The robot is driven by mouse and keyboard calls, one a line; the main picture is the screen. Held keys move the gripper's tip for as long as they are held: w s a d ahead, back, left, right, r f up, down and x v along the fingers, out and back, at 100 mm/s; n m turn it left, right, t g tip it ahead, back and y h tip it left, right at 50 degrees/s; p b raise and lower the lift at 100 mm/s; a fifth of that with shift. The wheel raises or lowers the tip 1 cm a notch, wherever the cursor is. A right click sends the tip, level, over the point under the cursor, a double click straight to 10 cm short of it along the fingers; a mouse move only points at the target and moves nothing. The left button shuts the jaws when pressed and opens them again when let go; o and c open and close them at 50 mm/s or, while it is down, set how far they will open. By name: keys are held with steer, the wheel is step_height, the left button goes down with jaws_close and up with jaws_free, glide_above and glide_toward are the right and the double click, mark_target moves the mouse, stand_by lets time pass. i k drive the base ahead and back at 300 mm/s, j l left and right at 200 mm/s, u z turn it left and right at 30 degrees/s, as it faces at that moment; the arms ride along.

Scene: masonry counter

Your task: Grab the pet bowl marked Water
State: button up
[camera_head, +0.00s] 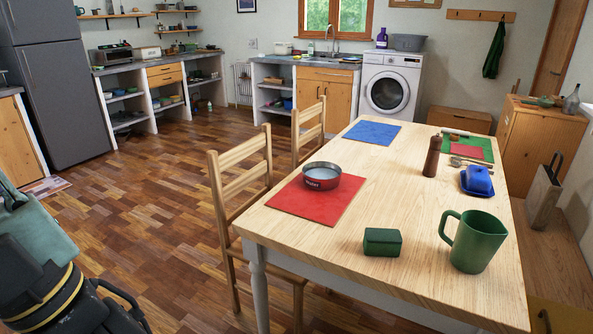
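The pet bowl (321,183) is red with a dark rim and a pale inside. White lettering on its side is small but looks like "Water". It stands upright on a red placemat (300,206) near the left edge of the wooden table (370,225). My gripper (128,312) seems to be the black curved part at the lower left corner, cut off by the frame. It is well to the left of the table and apart from the bowl. I cannot see its fingertips clearly enough to tell whether it is open or shut.
A green box (382,242), green mug (477,242), brown pepper mill (432,157) and blue butter dish (477,181) stand right of the bowl. A blue placemat (372,132) lies behind. Two wooden chairs (241,190) stand along the table's left side. The wood floor at left is clear.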

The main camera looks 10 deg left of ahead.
mark_target(317, 175)
steer(key=i+j+z, duration=0.2)
steer(key=j, duration=0.4)
steer(key=i+j+z, duration=0.15)
steer(key=j, duration=0.4)
steer(key=i+j+z, duration=0.2)
steer(key=j, duration=0.45)
steer(key=j+z, duration=0.15)
steer(key=j, duration=0.45)
steer(key=i+j+z, duration=0.1)
steer(key=j, duration=0.25)
steer(key=i+j+z, duration=0.1)
steer(key=i+j, duration=0.35)
steer(key=i, duration=0.15)
steer(key=i+j, duration=0.15)
steer(key=i, duration=0.15)
